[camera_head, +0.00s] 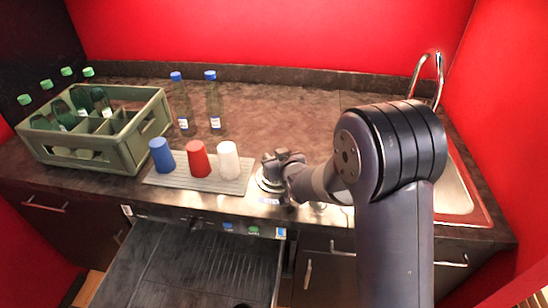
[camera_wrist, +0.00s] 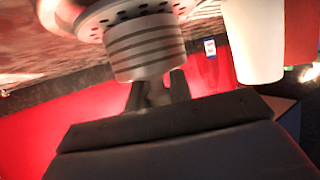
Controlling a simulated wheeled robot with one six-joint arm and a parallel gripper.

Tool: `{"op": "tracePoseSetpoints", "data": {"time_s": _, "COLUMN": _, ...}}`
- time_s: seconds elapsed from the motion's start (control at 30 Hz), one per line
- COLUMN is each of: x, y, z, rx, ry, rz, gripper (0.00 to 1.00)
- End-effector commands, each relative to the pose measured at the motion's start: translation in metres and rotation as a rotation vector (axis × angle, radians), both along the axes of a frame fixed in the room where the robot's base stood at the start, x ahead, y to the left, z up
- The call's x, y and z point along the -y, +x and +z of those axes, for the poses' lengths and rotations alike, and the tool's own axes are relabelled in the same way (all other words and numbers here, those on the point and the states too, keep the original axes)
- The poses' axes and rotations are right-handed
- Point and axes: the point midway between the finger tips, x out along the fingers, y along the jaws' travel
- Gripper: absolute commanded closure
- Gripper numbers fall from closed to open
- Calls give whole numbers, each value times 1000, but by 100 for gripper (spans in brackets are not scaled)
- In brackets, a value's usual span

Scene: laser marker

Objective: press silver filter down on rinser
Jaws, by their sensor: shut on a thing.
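The silver filter (camera_wrist: 146,45) is a ribbed metal cylinder in the wrist view, which looks turned upside down. My gripper (camera_wrist: 158,92) is shut on its end. The filter's other end lies against or just over the rinser (camera_wrist: 95,16), a round metal plate with holes; I cannot tell whether they touch. In the head view my gripper (camera_head: 282,160) is over the rinser (camera_head: 264,184) near the counter's front edge, and hides the filter there.
Blue (camera_head: 161,155), red (camera_head: 198,159) and white (camera_head: 228,160) cups stand on a ribbed mat (camera_head: 155,178) left of the rinser. Two bottles (camera_head: 213,105) stand behind. A green crate (camera_head: 135,135) of bottles is at the left, a sink (camera_head: 455,190) at the right. A drawer (camera_head: 200,265) is open below.

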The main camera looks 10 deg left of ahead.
Motion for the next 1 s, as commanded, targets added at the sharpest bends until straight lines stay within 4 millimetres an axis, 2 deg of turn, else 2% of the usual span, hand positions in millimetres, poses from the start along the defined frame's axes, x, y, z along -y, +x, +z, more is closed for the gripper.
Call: {"op": "tracePoseSetpoints", "data": {"time_s": 1.0, "x": 0, "y": 0, "z": -11, "rx": -1, "ry": -1, "rz": 0, "gripper": 100}}
